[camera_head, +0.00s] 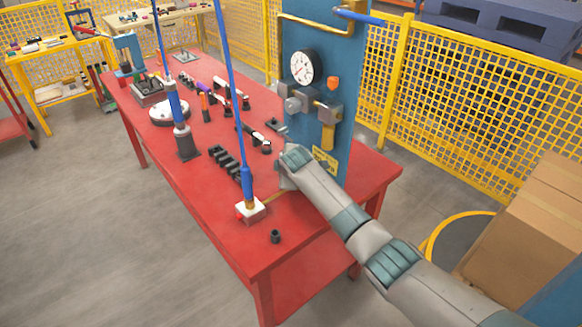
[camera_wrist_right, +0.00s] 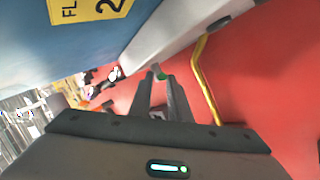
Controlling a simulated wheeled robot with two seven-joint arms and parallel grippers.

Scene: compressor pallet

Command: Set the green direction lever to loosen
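A small green-tipped lever (camera_wrist_right: 161,74) shows in the right wrist view, between and just beyond my right gripper's fingertips (camera_wrist_right: 160,77). A narrow gap shows between the two dark fingers. I cannot tell whether either touches the lever. A pale grey body (camera_wrist_right: 185,25) lies beside the lever, along the blue panel (camera_wrist_right: 60,60). In the head view my right arm reaches in from the right to the lower left edge of the blue panel (camera_head: 346,90). Its wrist hides the fingertips and the lever there. My left gripper is not in view.
The red table (camera_head: 215,215) carries a white block with a blue pole (camera_head: 250,210), a black rack (camera_head: 230,167) and several tools. The panel bears a gauge (camera_head: 302,67) and valve fittings. A yellow pipe (camera_wrist_right: 205,85) runs right of my fingers. Cardboard boxes (camera_head: 535,220) stand at right.

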